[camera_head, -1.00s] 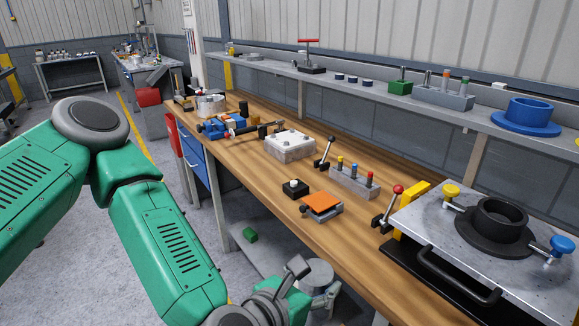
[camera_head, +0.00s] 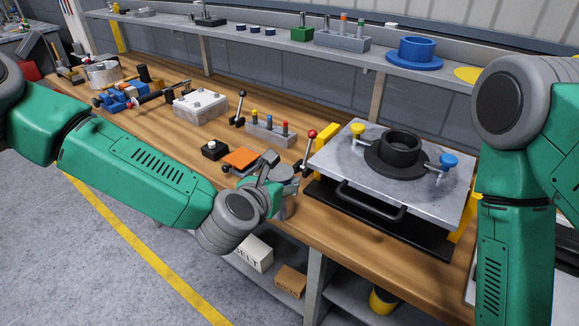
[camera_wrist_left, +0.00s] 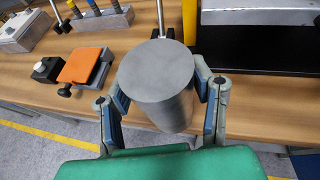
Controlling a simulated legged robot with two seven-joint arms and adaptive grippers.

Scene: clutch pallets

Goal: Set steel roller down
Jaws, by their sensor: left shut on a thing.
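The steel roller is a plain grey cylinder (camera_wrist_left: 157,75), seen from its flat end in the left wrist view. My left gripper (camera_wrist_left: 160,92) is shut on it, with one blue-grey finger on each side. In the head view the left gripper (camera_head: 277,184) is at the front edge of the wooden bench, and the roller (camera_head: 284,173) is partly hidden by the fingers. It looks roughly upright. I cannot tell whether its lower end touches the bench. My right arm shows at the right of the head view, but its gripper is out of view.
An orange-topped block (camera_head: 241,158) and a small black block (camera_head: 214,149) lie left of the roller. A peg rack (camera_head: 268,133) stands behind. A grey plate fixture (camera_head: 335,163) with a black ring and handle is to the right. Bare wood (camera_head: 320,221) shows near the front edge.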

